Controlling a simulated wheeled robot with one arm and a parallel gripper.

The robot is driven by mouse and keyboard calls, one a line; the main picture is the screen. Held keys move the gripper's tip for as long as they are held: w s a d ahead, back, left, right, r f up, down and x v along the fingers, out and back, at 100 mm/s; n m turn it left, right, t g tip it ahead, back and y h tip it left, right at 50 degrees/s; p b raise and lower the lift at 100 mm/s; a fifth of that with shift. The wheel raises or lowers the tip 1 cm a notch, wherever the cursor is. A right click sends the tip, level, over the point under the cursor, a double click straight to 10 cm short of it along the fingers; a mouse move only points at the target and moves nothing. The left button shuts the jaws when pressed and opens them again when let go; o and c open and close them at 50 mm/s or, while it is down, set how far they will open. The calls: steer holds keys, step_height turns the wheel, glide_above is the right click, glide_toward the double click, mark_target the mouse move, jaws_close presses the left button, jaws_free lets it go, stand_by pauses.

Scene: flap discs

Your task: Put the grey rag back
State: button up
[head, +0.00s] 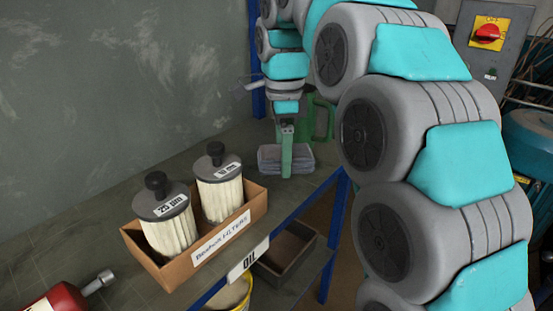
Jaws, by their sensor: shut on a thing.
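The other finger is hidden behind the rag. The rag looks to be at or just above the shelf surface; I cannot tell whether it touches.
A cardboard box (228,235) holding two filter canisters (171,224) stands left of the rag. A green object (321,118) is behind the gripper. A red bottle (58,298) lies front left. Below are a dark tray (287,250) and a yellow bucket (236,294).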

steer(key=shift+w+a+f, duration=0.1)
steer(key=shift+w+a, duration=0.25)
steer(key=shift+w, duration=0.3)
steer(key=shift+w+a+f, duration=0.1)
steer(key=shift+w+a, duration=0.25)
steer(key=shift+w, duration=0.25)
steer(key=shift+f+p, duration=0.35)
steer(key=shift+f, duration=1.35)
steer(key=shift+f, duration=0.2)
steer(key=o, duration=1.1)
steer(key=shift+r, duration=0.1)
steer(key=shift+c, duration=0.2)
